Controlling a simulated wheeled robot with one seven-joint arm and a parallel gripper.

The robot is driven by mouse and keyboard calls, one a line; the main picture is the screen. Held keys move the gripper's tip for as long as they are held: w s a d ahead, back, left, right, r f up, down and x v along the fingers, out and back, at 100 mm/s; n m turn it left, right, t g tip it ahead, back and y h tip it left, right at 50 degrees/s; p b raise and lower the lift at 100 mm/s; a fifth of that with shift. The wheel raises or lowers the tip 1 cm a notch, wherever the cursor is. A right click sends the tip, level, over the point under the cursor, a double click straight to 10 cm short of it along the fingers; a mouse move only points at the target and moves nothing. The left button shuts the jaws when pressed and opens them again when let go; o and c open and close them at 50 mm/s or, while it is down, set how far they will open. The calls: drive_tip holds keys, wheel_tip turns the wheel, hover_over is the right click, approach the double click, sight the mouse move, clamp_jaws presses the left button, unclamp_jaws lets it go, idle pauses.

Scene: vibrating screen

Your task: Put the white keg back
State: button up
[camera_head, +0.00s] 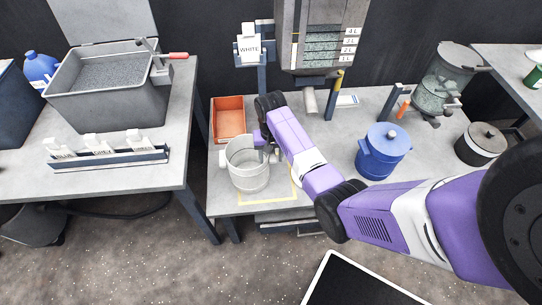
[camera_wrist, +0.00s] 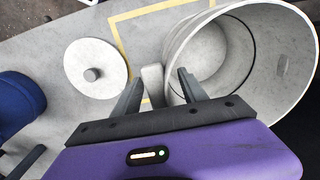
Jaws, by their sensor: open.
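The white keg (camera_head: 248,170) stands upright and without a lid on the middle table, by a yellow outline (camera_head: 268,202). In the wrist view its open mouth and pale wall (camera_wrist: 296,88) fill the upper right, and the inside looks empty where visible. A round pale lid with a knob (camera_wrist: 112,60) lies apart on the table. My gripper (camera_wrist: 157,88) is open at the keg's side. A pale handle (camera_wrist: 152,78) shows between the fingers, with the right finger close to the keg wall. In the head view my gripper (camera_head: 267,142) is partly hidden by my arm.
An orange bin (camera_head: 228,118) lies behind the keg. A post with a WHITE sign (camera_head: 249,49) and a hopper (camera_head: 322,35) rise at the back.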

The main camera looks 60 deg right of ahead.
wheel_tip(320, 180, up, 12)
drive_tip(key=shift+r+p, duration=0.15)
drive_tip(key=shift+p, duration=0.3)
drive_tip(key=shift+w, duration=0.1)
idle(0.5)
